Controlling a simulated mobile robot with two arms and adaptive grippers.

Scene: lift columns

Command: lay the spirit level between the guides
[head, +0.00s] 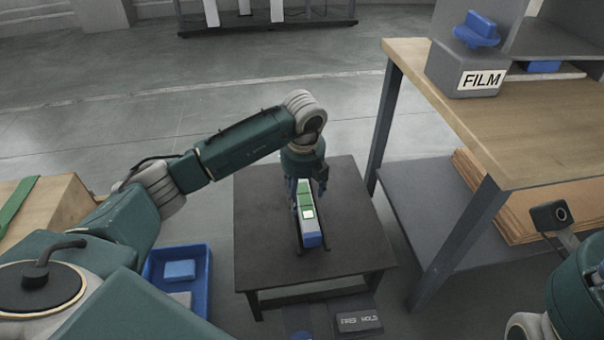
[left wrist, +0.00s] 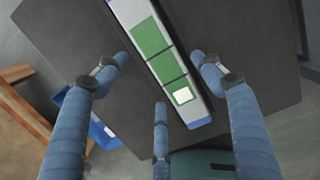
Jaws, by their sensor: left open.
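The spirit level (head: 308,214) is a long grey bar with green panels, a white square and a blue end. It lies lengthwise on the low black table, and thin dark edges that may be the guides show along its sides in the head view. In the left wrist view the level (left wrist: 165,58) runs diagonally below the fingers. My left gripper (head: 308,185) is above the level's far part, with its blue fingers (left wrist: 160,85) spread apart on both sides of it and no visible grip. My right gripper is out of view; only part of that arm shows.
The black table (head: 265,215) has bare room on both sides of the level. A blue bin (head: 208,268) stands left of it. A wooden workbench (head: 420,65) with a grey box marked FILM (head: 468,72) stands to the right. A lift pedal (head: 358,322) is at the table's near side.

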